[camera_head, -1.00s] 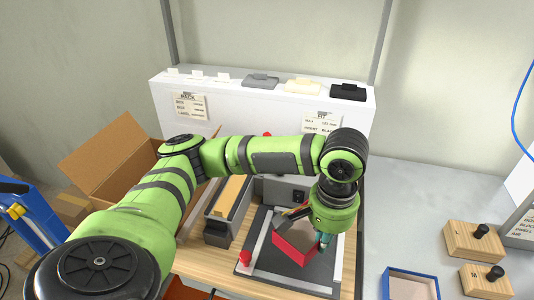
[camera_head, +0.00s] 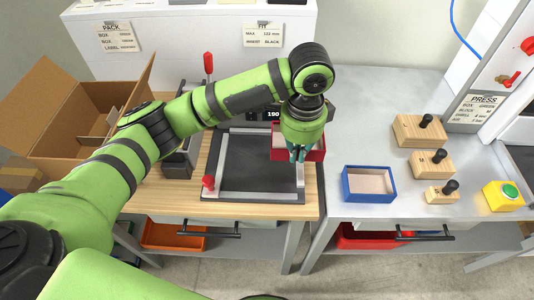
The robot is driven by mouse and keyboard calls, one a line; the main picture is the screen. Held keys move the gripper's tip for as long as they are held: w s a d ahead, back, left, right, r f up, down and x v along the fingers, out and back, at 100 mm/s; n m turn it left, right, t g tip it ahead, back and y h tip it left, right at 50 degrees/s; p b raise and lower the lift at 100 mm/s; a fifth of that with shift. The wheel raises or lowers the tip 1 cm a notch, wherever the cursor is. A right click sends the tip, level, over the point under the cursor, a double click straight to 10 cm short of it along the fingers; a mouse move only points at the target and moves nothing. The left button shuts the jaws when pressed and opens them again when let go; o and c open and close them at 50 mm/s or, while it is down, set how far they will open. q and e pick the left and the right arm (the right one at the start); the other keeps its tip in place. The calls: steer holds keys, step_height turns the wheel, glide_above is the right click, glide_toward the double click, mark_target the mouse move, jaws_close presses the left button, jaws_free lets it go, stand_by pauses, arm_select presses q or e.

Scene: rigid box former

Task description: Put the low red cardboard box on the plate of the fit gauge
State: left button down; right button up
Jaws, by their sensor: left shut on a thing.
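The low red cardboard box (camera_head: 281,155) is at the right rear of the fit gauge, partly hidden by my left gripper (camera_head: 299,153). That gripper comes from above and is shut on the box's wall. The fit gauge has a dark plate (camera_head: 245,170) framed by grey bars, and the left and front of the plate are bare. The box overlaps the plate's right rear corner and the right bar in the picture. I cannot tell whether it touches them. My right gripper is not in view.
A blue box (camera_head: 368,184) lies on the grey table to the right. Wooden blocks with black knobs (camera_head: 430,163) and a yellow button box (camera_head: 503,196) stand further right. A red knob (camera_head: 208,183) is at the gauge's left. An open cardboard carton (camera_head: 65,105) stands at the left.

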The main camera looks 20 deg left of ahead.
arm_select(q)
steer(key=p, duration=0.2)
glide_above(268, 164)
step_height(268, 164, down, 5)
steer(key=shift+f, duration=0.1)
step_height(268, 164, down, 3)
steer(key=shift+s+f+p, duration=0.1)
steer(key=shift+p, duration=0.25)
steer(key=shift+f, duration=0.35)
steer(key=shift+f, duration=0.1)
steer(key=c, duration=1.4)
jaws_free()
step_height(268, 164, up, 12)
steer(key=b, duration=0.2)
